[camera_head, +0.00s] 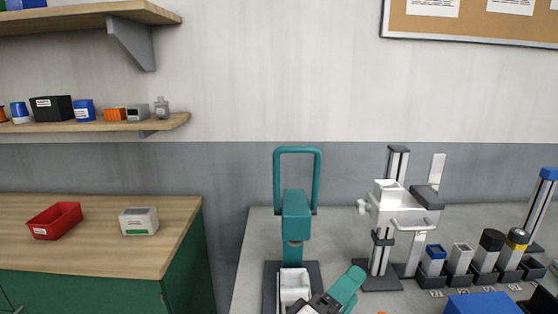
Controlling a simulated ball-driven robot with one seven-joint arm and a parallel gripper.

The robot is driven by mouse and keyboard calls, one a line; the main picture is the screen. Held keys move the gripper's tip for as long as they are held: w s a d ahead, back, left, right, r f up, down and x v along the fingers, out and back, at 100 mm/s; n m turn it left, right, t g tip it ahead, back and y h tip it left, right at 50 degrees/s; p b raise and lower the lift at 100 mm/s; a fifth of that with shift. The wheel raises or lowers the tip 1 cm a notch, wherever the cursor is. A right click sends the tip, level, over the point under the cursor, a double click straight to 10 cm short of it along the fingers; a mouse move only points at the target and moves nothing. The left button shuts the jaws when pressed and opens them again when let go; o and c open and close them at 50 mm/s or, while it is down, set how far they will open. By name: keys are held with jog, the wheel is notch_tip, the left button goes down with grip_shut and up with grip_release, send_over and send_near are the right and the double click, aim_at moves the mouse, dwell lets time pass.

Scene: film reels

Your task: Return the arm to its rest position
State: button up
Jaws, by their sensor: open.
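My gripper is not in view in the head camera, and I cannot make out any part of my arm for sure. A teal upright device (296,215) with a looped handle stands on the grey bench (252,240). A white block-like part (294,284) sits at its foot. A short teal and dark piece (345,287) lies at the bottom edge, partly cut off, and I cannot tell what it is.
A white fixture on posts (402,207) stands right of the teal device. A wooden counter at left (90,215) holds a red tray (54,220) and a white box (139,221).

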jog(key=s+d+f+m+g+y, duration=0.25)
jog(key=s+d+f+g, duration=0.2)
jog(key=d+f, duration=0.45)
jog(key=s+d+f+m+g+y, duration=0.2)
jog(key=s+d+f+g+y, duration=0.15)
jog(key=s+d+f, duration=0.6)
jog(key=s+a+f+m+g+y, duration=0.2)
jog(key=s+f+y, duration=0.6)
jog(key=s+f, duration=0.4)
jog(key=s+m+g, duration=0.1)
jog(key=s+g, duration=0.1)
jog(key=s, duration=0.2)
jog(key=shift+s+f+g, duration=0.15)
jog(key=shift+f+g, duration=0.15)
jog(key=shift+g, duration=0.1)
